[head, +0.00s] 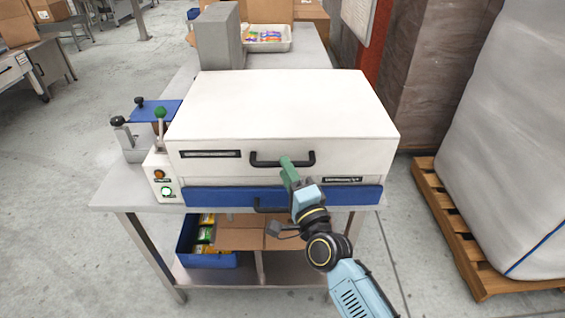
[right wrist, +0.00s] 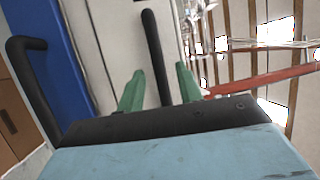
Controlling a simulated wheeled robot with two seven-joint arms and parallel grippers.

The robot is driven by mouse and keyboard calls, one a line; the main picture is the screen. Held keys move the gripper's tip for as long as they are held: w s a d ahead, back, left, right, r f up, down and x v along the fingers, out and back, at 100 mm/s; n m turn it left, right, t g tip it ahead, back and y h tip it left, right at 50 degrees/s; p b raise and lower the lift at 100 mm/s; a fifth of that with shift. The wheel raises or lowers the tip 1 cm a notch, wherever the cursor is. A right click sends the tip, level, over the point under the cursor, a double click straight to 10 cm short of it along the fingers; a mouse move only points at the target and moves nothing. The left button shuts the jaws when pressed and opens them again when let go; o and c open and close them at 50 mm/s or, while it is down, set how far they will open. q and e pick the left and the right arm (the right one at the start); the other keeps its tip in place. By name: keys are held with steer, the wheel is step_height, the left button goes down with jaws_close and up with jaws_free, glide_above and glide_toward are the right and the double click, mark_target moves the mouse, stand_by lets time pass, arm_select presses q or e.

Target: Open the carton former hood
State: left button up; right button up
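The carton former is a white machine with a broad, flat-topped hood (head: 283,105), which is down. A black bar handle (head: 268,163) is on the hood's front face. My right gripper (head: 287,163) is at the right part of this handle. In the right wrist view, the green fingers of my right gripper (right wrist: 160,72) are apart, with the black hood handle (right wrist: 152,45) between them. Gaps show on both sides of the bar. My left gripper is not in view.
Below the hood is a blue drawer front (head: 225,196) with its own black handle (head: 268,206). A control box (head: 158,176) with buttons and a green-knobbed lever stands at left. A wrapped load on a pallet (head: 450,240) stands at right. A grey box (head: 218,38) is behind.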

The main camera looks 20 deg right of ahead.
steer(key=shift+x, duration=1.5)
jaws_close()
